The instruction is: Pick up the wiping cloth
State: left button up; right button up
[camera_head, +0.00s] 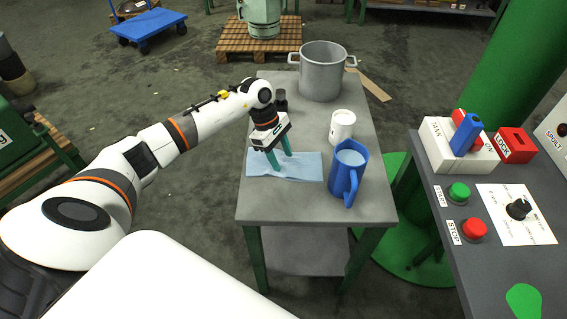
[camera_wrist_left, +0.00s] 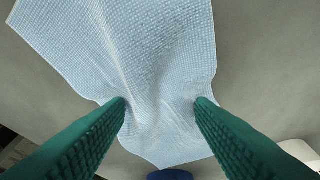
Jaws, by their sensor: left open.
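The light blue wiping cloth (camera_head: 306,167) lies on the left part of the grey table. My left gripper (camera_head: 281,166) is over it with its green fingers pointing down. In the left wrist view the cloth (camera_wrist_left: 140,60) fills the middle and is bunched into folds between the two fingertips. My left gripper (camera_wrist_left: 160,104) has a wide gap between its fingers there, and both tips are at the cloth's edges. I cannot tell how firmly the fingers touch it. My right gripper is not in view.
A blue jug (camera_head: 345,176) stands just right of the cloth, with a white mug (camera_head: 342,126) behind it. A grey pot (camera_head: 321,75) stands at the table's back. A control desk (camera_head: 436,185) with buttons is at the right. The table's front part (camera_head: 300,207) is clear.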

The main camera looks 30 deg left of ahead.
pick_arm(q)
jog(key=shift+s, duration=0.1)
grip_shut()
dwell(0.3)
notch_tip(320, 180, up, 12)
jog(key=p, duration=0.6)
jog(key=shift+p, duration=0.35)
